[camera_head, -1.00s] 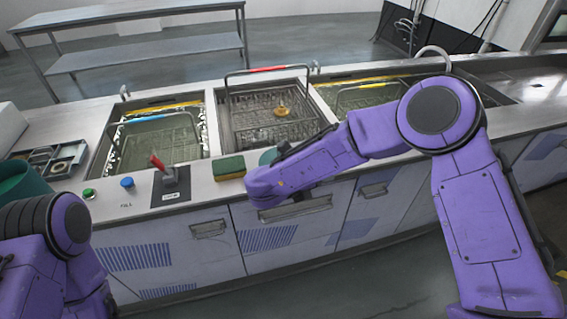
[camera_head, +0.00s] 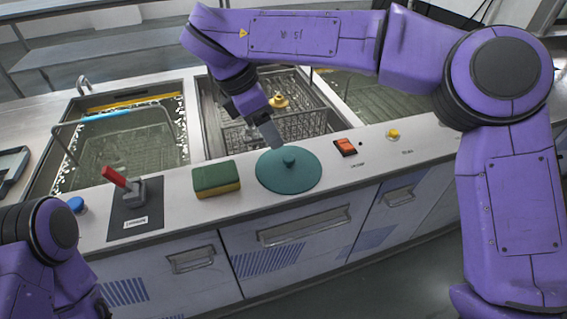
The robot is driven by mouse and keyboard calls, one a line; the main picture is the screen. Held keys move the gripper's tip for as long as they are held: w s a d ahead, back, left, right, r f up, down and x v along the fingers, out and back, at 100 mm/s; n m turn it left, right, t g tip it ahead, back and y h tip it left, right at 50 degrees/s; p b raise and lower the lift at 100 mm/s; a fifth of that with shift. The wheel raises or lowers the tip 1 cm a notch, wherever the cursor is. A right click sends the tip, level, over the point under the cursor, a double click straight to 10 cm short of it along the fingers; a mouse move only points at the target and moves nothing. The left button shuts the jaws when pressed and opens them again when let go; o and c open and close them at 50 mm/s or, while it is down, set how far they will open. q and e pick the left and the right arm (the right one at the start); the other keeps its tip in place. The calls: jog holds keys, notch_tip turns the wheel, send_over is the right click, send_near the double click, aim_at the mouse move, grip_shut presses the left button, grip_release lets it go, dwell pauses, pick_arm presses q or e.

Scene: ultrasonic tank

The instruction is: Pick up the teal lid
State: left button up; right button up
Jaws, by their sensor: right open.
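The teal lid (camera_head: 300,180) is a round flat disc with a small knob on top, lying on the front counter edge of the tank unit. My right gripper (camera_head: 272,142) points down just above and behind the lid, close to its knob and a little to the left of it. It is open with nothing visible in it. The gap between the fingertips is hard to see from this angle, and I cannot tell whether they touch the lid. My left arm shows at the lower left, but its gripper is out of view.
A green and yellow sponge (camera_head: 216,179) lies left of the lid. A red lever (camera_head: 115,176) stands farther left, beside a blue button (camera_head: 76,204). An orange switch (camera_head: 345,147) and a yellow knob (camera_head: 393,134) are on the right. A wire basket (camera_head: 300,124) sits behind, holding a brass piece (camera_head: 279,100).

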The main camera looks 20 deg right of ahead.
aim_at(287, 157)
jog(key=x, duration=0.9)
jog(key=shift+s+d+f+p, duration=0.15)
jog(key=shift+s+p, duration=0.1)
jog(key=shift+p, duration=0.1)
grip_shut()
